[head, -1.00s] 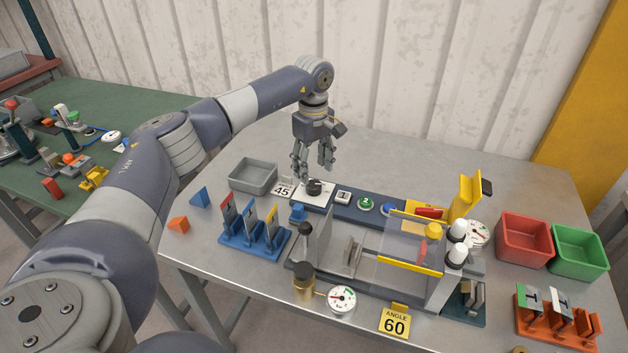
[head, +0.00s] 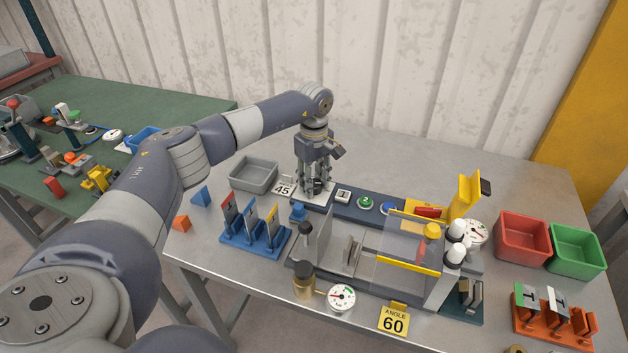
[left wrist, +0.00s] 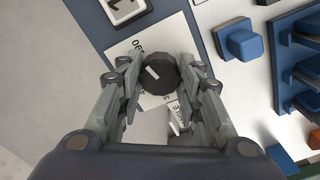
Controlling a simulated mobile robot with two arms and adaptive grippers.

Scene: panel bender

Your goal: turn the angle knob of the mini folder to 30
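The angle knob (left wrist: 160,78) is dark and round, with a short white pointer line, on a white plate (left wrist: 120,50) with printed numbers and the word ANGLE. In the left wrist view the line slants toward the upper left; the number it marks I cannot read surely. My left gripper (head: 315,190) points down over the knob at the back left of the mini folder (head: 345,290). Its fingers stand on either side of the knob, apart from each other; firm contact is not clear. A card beside the plate reads 45 (head: 283,190). My right gripper is out of view.
A grey bin (head: 253,165) stands just left of the knob. Blue holders with tools (head: 255,240) stand in front left. A counter (head: 343,196), green button (head: 365,202) and blue button (head: 389,209) line the panel to the right. A yellow sign reads ANGLE 60 (head: 394,322).

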